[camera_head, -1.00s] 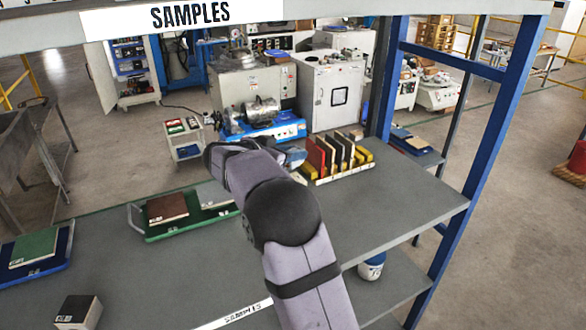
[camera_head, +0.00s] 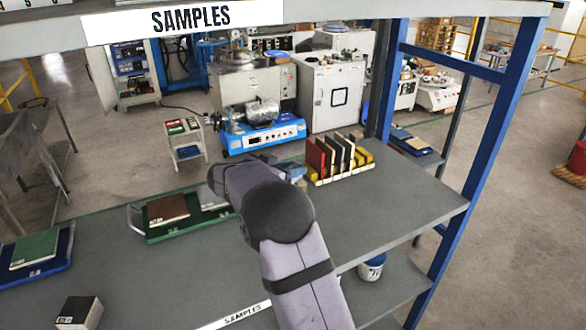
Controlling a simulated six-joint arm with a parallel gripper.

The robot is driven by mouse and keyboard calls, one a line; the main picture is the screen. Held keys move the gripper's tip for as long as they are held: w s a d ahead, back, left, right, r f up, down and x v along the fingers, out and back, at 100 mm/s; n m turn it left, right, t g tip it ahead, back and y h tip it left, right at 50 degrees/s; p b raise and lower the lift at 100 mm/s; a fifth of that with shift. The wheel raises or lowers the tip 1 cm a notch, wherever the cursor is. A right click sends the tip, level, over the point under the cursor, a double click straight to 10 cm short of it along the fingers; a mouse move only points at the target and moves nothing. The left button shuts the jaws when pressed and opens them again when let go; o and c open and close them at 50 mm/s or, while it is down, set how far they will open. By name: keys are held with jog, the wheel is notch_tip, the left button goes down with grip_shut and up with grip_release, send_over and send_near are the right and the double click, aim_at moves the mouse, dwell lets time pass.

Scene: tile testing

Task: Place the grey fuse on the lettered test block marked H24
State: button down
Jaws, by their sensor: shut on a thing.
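My arm reaches from the bottom edge over the grey shelf, its end bent away from the camera. Only a small bluish-grey part of my gripper (camera_head: 292,169) shows past the forearm, just left of the tile rack. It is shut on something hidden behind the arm. I cannot make out the grey fuse anywhere. A small dark block (camera_head: 79,312) with a pale side and a white label lies at the lower left. Its lettering is too small to read, and I cannot tell which block is H24.
A rack (camera_head: 342,176) of red, black and yellow tiles stands at the back right. A green tray (camera_head: 160,238) holds a brown tile (camera_head: 168,209); a blue tray (camera_head: 62,252) holds a green tile (camera_head: 34,249). The right of the shelf (camera_head: 400,205) is clear. A blue post rises at right.

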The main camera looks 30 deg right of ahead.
jog(key=shift+f, duration=0.15)
jog(key=c, duration=1.5)
grip_release()
jog(key=shift+r, duration=0.2)
jog(key=b+v, duration=0.2)
jog(key=v, duration=1)
jog(key=shift+r, duration=0.1)
jog(key=shift+w, duration=0.1)
